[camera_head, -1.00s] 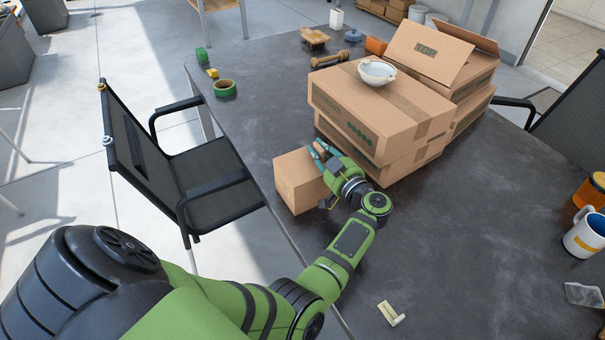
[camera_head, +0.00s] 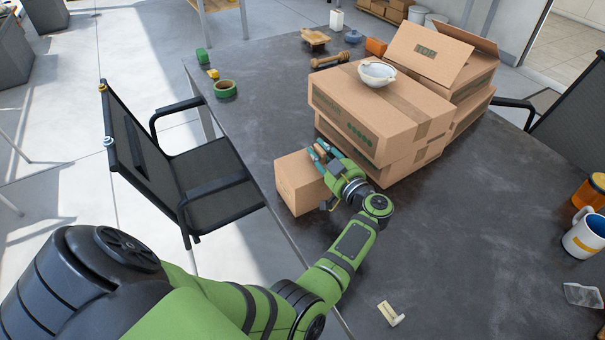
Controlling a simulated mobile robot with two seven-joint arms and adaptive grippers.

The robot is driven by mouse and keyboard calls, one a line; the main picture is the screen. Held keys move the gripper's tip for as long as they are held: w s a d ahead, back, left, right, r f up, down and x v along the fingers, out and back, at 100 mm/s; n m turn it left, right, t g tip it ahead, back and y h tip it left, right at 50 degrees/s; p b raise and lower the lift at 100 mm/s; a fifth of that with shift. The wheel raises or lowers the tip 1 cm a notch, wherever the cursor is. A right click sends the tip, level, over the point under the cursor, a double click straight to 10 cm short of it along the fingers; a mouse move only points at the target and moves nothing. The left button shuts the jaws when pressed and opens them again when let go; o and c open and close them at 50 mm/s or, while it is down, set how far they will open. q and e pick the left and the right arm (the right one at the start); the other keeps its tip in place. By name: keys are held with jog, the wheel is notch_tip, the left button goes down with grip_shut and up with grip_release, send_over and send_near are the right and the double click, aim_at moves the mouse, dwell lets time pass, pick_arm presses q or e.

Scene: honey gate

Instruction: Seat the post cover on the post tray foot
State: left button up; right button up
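My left gripper (camera_head: 322,160) is over the right part of a small closed cardboard box (camera_head: 296,184) near the table's left edge. Its teal fingertips are close to the box's top right corner, and a small brownish patch shows between them. I cannot tell whether that patch is a held piece or cardboard behind, nor how far the fingers are open. No part is plainly recognizable as the post cover or the post tray foot. A small cream-coloured piece (camera_head: 390,313) lies near the table's front edge, apart from the gripper. My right gripper is not in view.
Large stacked cardboard boxes (camera_head: 375,118) stand right behind the gripper, with a white bowl (camera_head: 377,73) on top. A mug (camera_head: 585,238), an amber jar (camera_head: 591,192) and a clear item (camera_head: 583,295) are at right. Green tape (camera_head: 225,89) lies far left. The front-right table (camera_head: 470,235) is clear.

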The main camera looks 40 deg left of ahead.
pick_arm(q)
jog(key=shift+f, duration=0.4)
